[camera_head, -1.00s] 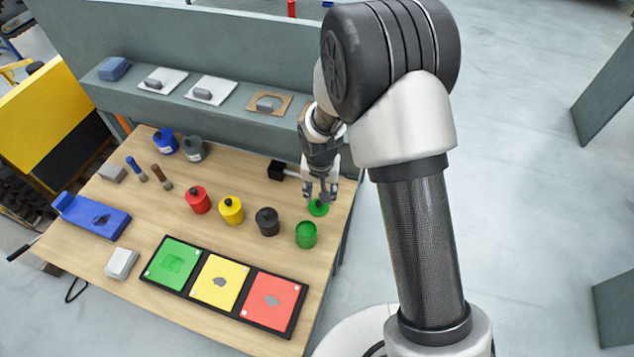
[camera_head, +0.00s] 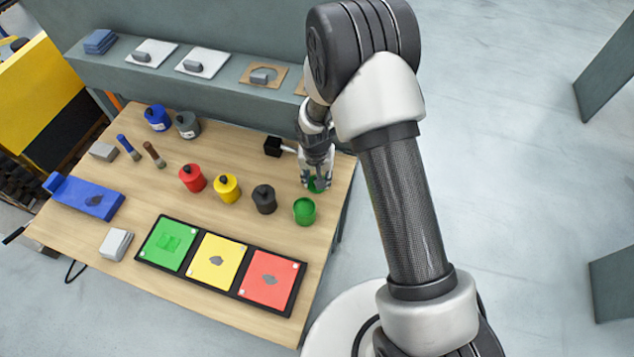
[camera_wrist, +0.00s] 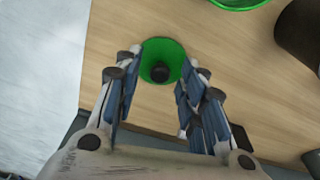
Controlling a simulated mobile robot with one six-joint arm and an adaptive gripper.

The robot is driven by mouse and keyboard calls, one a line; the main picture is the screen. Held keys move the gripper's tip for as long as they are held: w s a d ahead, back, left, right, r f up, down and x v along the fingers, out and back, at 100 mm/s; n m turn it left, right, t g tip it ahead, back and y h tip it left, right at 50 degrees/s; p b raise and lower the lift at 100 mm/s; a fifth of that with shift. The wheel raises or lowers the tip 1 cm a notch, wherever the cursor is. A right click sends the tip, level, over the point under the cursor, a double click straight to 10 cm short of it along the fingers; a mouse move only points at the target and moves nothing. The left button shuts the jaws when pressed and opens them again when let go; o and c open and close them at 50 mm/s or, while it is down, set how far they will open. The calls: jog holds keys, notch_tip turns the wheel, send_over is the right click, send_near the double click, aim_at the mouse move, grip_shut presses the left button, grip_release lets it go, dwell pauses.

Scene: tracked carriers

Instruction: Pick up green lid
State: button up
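The green lid (camera_wrist: 163,54) lies on the wooden table, a round green disc with a dark knob (camera_wrist: 160,72) in the middle. In the head view the lid (camera_head: 318,187) is partly hidden by my gripper (camera_head: 315,184). In the wrist view my gripper (camera_wrist: 152,88) is open, its blue-padded fingers on either side of the knob and pointing down at the lid. I cannot tell whether the fingers touch the lid. The open green pot (camera_head: 304,211) stands beside it, nearer the table's front.
A black pot (camera_head: 263,198), a yellow pot (camera_head: 227,187) and a red pot (camera_head: 192,178) stand in a row to the left. A black tray (camera_head: 187,272) with green, yellow and red plates lies in front. A grey shelf (camera_head: 225,85) runs behind.

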grip_shut()
jog(key=shift+r, duration=0.1)
dwell(0.3)
